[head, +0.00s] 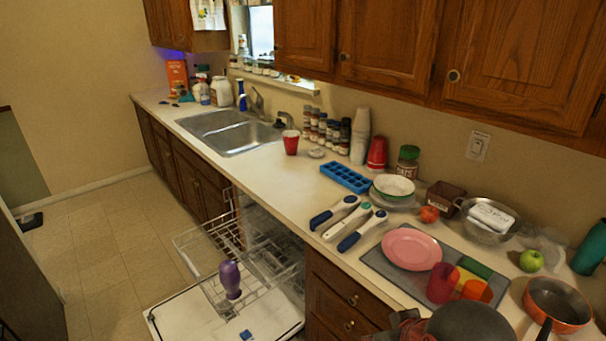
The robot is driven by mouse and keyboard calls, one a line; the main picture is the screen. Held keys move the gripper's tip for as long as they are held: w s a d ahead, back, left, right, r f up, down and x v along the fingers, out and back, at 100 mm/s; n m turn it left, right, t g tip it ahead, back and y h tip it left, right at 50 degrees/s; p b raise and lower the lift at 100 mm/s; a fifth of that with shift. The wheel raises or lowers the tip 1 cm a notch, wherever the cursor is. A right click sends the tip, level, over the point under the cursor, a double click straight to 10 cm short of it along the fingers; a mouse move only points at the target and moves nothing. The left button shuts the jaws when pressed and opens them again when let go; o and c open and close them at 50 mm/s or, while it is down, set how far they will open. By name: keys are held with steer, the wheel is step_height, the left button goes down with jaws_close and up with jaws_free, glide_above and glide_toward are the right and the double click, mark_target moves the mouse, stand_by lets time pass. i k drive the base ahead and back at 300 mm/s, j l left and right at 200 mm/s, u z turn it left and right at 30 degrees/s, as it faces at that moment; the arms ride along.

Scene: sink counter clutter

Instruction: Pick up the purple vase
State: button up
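The purple vase (230,279) stands roughly upright at the open dishwasher, low at the centre left of the head view. It is a small, rounded, glossy shape with a narrower neck. It appears among the wires of the pulled-out lower rack (262,290), above the open door (175,318); its exact support is unclear. A dark, partly reddish shape (408,327) at the bottom edge may be my gripper, cut off by the frame. Its fingers cannot be made out. It is well to the right of the vase and apart from it.
The counter holds a pink plate (411,249), a blue ice tray (346,177), red cups, jars and a colander (487,221). An orange pan (557,304) is at the lower right. The upper rack (215,236) extends behind the vase.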

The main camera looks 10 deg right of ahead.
mark_target(229, 271)
steer(key=k+l, duration=0.1)
steer(key=l, duration=0.15)
steer(key=i+j, duration=0.15)
steer(key=j, duration=0.3)
steer(key=i+j+u, duration=0.15)
steer(key=j, duration=0.3)
steer(key=i+j, duration=0.2)
steer(key=j, duration=0.25)
steer(key=i+j+u, duration=0.15)
steer(key=j, duration=0.3)
steer(key=i+j, duration=0.2)
steer(key=j, duration=0.2)
steer(key=i+j+u, duration=0.15)
steer(key=j, duration=0.25)
steer(key=i+j, duration=0.3)
steer(key=k+j+u, duration=0.05)
steer(key=j, duration=0.05)
